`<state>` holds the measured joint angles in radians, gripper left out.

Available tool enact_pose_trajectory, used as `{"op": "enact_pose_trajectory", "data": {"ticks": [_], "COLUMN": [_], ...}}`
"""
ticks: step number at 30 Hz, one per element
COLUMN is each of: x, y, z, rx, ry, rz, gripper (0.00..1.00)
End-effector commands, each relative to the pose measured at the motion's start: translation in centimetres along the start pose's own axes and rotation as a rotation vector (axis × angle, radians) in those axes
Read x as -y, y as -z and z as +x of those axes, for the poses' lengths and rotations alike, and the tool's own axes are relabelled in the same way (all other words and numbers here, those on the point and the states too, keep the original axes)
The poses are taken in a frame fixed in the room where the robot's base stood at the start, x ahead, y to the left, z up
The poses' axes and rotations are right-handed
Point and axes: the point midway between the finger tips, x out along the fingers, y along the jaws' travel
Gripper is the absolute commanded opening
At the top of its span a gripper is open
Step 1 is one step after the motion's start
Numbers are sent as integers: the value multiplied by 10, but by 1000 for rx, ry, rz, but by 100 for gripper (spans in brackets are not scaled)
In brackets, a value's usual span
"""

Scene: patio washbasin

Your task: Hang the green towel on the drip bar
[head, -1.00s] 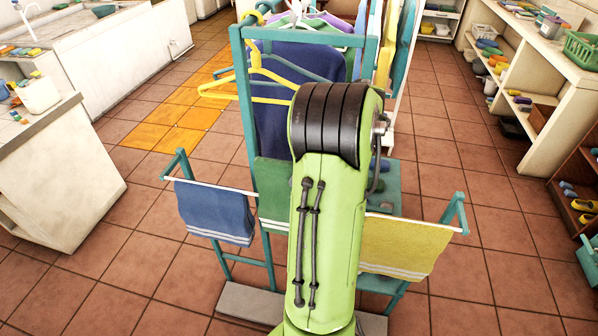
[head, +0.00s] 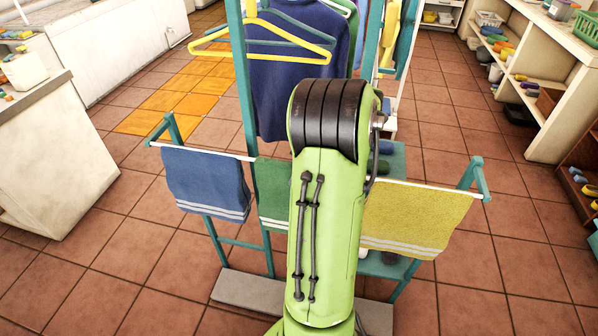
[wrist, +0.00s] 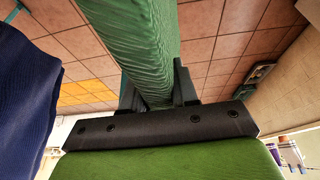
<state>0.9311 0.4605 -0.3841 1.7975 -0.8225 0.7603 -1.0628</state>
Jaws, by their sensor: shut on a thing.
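A green towel (head: 274,192) hangs at the white bar (head: 240,156) of the teal rack, just right of a blue towel (head: 206,184). My arm hides its right side. In the wrist view, green cloth (wrist: 145,40) runs as a long fold down between the fingers of my gripper (wrist: 158,95), which is shut on it. It appears to be the same towel. In the head view my gripper is hidden behind my arm, so I cannot tell whether the towel rests on the bar.
A yellow towel (head: 415,215) hangs at the bar's right. Yellow (head: 265,40) and teal hangers and a dark blue garment (head: 290,70) are on the rack behind. A counter (head: 55,140) stands left, shelves (head: 535,90) right. The tiled floor at front left is clear.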

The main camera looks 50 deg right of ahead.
Motion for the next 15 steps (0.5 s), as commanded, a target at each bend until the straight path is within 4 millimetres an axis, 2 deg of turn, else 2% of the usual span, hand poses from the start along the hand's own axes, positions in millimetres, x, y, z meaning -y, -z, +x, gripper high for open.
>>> {"op": "enact_pose_trajectory", "data": {"ticks": [6,7,12,15], "x": [0,0,0,0], "y": [0,0,0,0], "z": [0,0,0,0], "rx": [0,0,0,0], "ry": [-1,-1,-1,-1], "rz": [-1,-1,-1,0], "gripper": [0,30,56,58]}}
